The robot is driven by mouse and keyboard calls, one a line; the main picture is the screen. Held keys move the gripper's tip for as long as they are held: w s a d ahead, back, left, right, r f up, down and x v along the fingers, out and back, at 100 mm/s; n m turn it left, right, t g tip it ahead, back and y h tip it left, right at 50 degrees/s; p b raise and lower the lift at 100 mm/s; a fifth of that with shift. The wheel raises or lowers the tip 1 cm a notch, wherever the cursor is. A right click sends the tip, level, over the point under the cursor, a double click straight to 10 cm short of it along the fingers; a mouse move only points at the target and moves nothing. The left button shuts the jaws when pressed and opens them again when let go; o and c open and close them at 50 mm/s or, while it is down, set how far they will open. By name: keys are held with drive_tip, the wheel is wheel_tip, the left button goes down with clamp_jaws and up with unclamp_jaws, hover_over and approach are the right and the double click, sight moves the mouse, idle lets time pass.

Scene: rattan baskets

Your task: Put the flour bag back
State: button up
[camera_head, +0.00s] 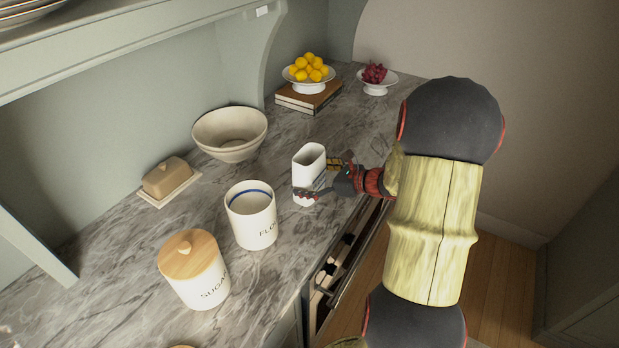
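A white, open-topped rectangular container (303,178), which looks like the flour bag, stands upright near the counter's front edge. My gripper (321,180) reaches it from the right. One dark finger lies across its near face and the other is at its right rear, partly hidden. Whether the fingers press on it, and whether it rests on the counter, I cannot tell. A white canister (254,226) lettered "FLO…" stands to its left, lidless, with a blue ring inside its rim.
A wooden-lidded sugar canister (203,285), a butter dish (167,181) and stacked bowls (230,145) stand to the left. Behind are lemons (308,69) in a dish on books (308,98) and a bowl of grapes (375,87). Bare marble (352,112) lies behind the container. A shelf overhangs the upper left.

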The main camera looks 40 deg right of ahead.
drive_tip(key=shift+r, duration=0.15)
drive_tip(key=shift+s+d+r, duration=0.15)
drive_tip(key=shift+s, duration=0.15)
drive_tip(key=p+v, duration=0.3)
drive_tip(key=v, duration=0.8)
drive_tip(key=shift+p, duration=0.4)
drive_tip(key=shift+s, duration=0.15)
